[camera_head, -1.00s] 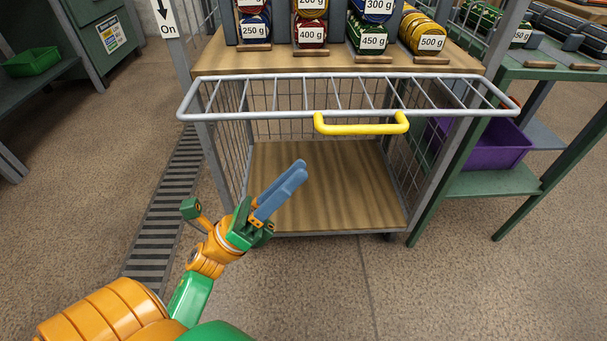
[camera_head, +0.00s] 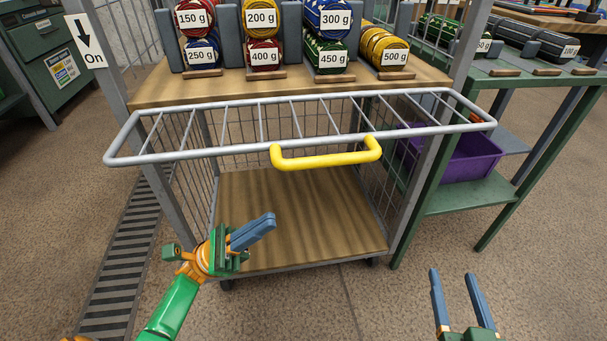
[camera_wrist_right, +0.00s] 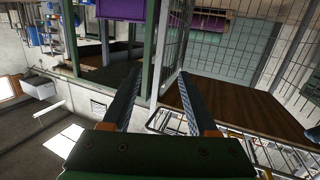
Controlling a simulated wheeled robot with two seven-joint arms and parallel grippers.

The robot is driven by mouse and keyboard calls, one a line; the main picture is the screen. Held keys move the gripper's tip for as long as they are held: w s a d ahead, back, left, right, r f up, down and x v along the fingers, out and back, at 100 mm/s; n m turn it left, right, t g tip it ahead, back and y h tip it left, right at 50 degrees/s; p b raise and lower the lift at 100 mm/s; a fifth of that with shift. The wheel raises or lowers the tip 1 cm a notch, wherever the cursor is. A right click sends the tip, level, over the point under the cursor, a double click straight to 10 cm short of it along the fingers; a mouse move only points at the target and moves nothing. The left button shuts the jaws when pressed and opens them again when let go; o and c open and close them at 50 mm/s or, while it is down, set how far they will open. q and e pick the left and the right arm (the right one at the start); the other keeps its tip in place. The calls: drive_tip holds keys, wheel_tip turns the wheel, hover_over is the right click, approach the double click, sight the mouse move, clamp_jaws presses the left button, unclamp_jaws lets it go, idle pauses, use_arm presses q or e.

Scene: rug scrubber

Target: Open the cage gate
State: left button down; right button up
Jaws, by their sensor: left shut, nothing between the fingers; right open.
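The cage gate (camera_head: 215,151) is a grey wire panel swung up. It sticks out toward me, roughly level, at the front of the cart below the wooden top. A yellow handle (camera_head: 325,159) is fixed to its near bar. Below it the cage's lower wooden shelf (camera_head: 300,215) is bare. My left gripper (camera_head: 272,220) is shut and empty, in front of the cage's lower left, apart from the gate. My right gripper (camera_head: 455,278) is open and empty at the lower right, apart from gate and handle. Its two fingers also show in the right wrist view (camera_wrist_right: 160,90).
Labelled rolls (camera_head: 328,55) in several colours stand in racks on the wooden top (camera_head: 160,88). A green table (camera_head: 470,195) with a purple bin (camera_head: 470,158) stands at right. A floor grate (camera_head: 125,255) runs at left. The near floor is clear.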

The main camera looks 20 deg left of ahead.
use_arm(q)
drive_tip(key=p, duration=0.4)
approach(334, 164)
drive_tip(key=w+d, duration=0.3)
drive_tip(key=r, duration=0.2)
drive_tip(key=shift+s+d+r+m+g+p, duration=0.1)
drive_tip(key=shift+d+r+m+g+p, duration=0.2)
drive_tip(key=shift+p, duration=0.1)
drive_tip(key=shift+r, duration=0.35)
use_arm(e)
drive_tip(key=s+d+f+g+h, duration=0.1)
drive_tip(key=s+d+f+g, duration=0.1)
drive_tip(key=s+f+g, duration=0.4)
drive_tip(key=s+d+f+g+h, duration=0.2)
drive_tip(key=s+f+g, duration=0.5)
drive_tip(key=f, duration=0.5)
drive_tip(key=shift+s+d+m, duration=0.4)
drive_tip(key=shift+s+d, duration=0.2)
drive_tip(key=shift+s, duration=0.35)
drive_tip(key=shift+f, duration=0.1)
use_arm(q)
drive_tip(key=shift+s, duration=0.1)
